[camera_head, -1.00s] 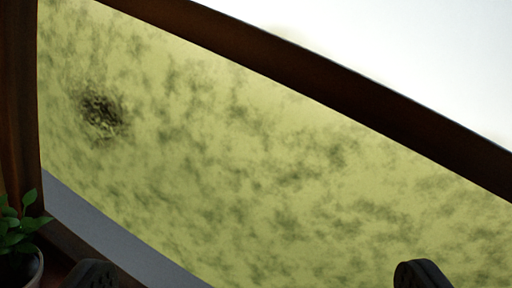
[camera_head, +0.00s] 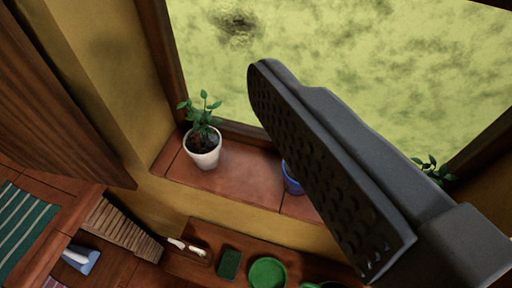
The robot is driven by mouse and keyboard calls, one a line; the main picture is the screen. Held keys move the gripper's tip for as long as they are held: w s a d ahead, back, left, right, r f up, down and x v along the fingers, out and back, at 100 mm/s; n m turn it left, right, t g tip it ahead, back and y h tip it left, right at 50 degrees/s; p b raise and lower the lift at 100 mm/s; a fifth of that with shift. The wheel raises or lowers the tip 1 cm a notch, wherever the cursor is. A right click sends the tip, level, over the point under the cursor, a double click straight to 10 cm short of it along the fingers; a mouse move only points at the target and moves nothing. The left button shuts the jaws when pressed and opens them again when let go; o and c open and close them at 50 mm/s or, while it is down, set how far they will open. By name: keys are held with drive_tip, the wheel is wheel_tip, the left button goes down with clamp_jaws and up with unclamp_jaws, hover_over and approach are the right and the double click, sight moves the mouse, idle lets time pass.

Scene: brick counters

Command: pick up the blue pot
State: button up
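The blue pot (camera_head: 291,182) stands on the brick window sill (camera_head: 240,184), right of the middle. Only its left part shows; a dark finger of my gripper (camera_head: 325,165) covers the rest. The finger is large and close to the camera, slanting from upper middle to lower right, with its dotted pad in view. I see only this one finger, so its opening is not clear. I cannot tell how far the finger is from the pot, and I see no hold on it.
A white pot with a leafy plant (camera_head: 203,150) stands left on the sill. More leaves (camera_head: 432,168) show right of the finger. Below, a counter holds a green sponge (camera_head: 229,264) and a green plate (camera_head: 268,273). A wooden cabinet (camera_head: 60,95) is at left.

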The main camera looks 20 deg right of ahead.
drive_tip(key=w+f+m+h+p, duration=0.2)
drive_tip(key=w+f+m, duration=0.3)
drive_tip(key=w+f, duration=1.05)
drive_tip(key=s+d+f+m+g+h, duration=0.1)
drive_tip(key=s+d+f+g+h, duration=0.2)
drive_tip(key=f, duration=0.4)
drive_tip(key=d+f+m+g+h+p, duration=0.1)
drive_tip(key=d+f+m+h, duration=0.15)
drive_tip(key=d+f, duration=0.45)
drive_tip(key=s+d+f+m+g+h, duration=0.1)
drive_tip(key=s+d+f+g+h, duration=0.15)
drive_tip(key=f, duration=0.55)
drive_tip(key=shift+t+h, duration=0.35)
drive_tip(key=shift+h, duration=0.05)
drive_tip(key=x, duration=0.9)
drive_tip(key=shift+r, duration=0.15)
drive_tip(key=x, duration=0.3)
drive_tip(key=b+x, duration=0.1)
drive_tip(key=shift+s+d+f, duration=0.15)
drive_tip(key=shift+d+f, duration=0.05)
drive_tip(key=shift+f, duration=0.2)
drive_tip(key=shift+w+d+f, duration=0.2)
drive_tip(key=shift+w+d, duration=0.15)
drive_tip(key=shift+w, duration=0.1)
drive_tip(key=shift+c, duration=0.3)
